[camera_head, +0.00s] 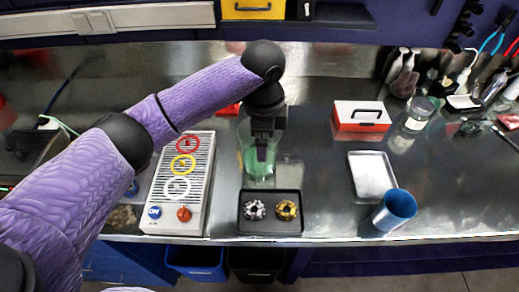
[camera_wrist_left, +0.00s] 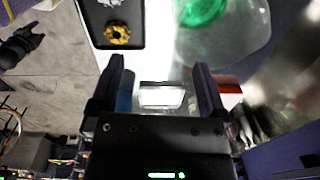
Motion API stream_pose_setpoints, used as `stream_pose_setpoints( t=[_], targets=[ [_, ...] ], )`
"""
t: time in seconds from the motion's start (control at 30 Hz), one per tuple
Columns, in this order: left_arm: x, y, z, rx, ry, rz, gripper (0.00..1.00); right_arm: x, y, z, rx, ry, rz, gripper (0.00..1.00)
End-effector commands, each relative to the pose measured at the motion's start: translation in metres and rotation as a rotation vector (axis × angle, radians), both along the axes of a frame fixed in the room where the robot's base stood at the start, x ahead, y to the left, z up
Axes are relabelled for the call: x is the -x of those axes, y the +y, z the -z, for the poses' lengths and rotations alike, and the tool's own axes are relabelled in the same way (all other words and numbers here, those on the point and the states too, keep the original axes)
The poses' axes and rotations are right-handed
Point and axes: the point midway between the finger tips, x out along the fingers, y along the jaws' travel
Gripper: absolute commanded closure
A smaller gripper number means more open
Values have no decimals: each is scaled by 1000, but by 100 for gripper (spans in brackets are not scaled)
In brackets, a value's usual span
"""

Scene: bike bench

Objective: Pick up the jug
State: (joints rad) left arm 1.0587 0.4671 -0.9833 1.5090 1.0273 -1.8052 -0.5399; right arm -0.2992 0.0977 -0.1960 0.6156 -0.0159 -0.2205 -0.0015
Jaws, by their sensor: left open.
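The jug (camera_head: 246,166) is clear, with green in it, and stands on the metal bench just behind the black tray. My left gripper (camera_head: 262,152) points down in front of it in the head view and hides part of it. In the left wrist view the jug (camera_wrist_left: 245,45) is at the upper right, cut off by the top edge, beyond the fingertips. The left gripper (camera_wrist_left: 158,72) is open there, with nothing gripped between its fingers. Whether a finger touches the jug I cannot tell. My right gripper does not show in the head view.
A black tray (camera_head: 270,232) with a silver and a gold part lies in front of the jug. A panel with coloured rings (camera_head: 200,197) is on the left. A red-and-white box (camera_head: 361,117), a pale tray (camera_head: 372,174) and a blue cup (camera_head: 396,208) are on the right.

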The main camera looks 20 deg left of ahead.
Motion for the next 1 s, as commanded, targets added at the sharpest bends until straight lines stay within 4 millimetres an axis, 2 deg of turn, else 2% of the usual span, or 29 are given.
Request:
stream_pose_setpoints(
  t=[0.5, 0.77, 1.0],
  targets=[
    [1, 14, 89, -9, 3, 1, 4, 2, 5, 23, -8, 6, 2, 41],
    [1, 13, 94, -7, -1, 3, 4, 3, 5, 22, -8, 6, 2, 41],
    [1, 13, 94, -7, -1, 3, 52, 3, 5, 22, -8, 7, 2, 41]
  ],
)
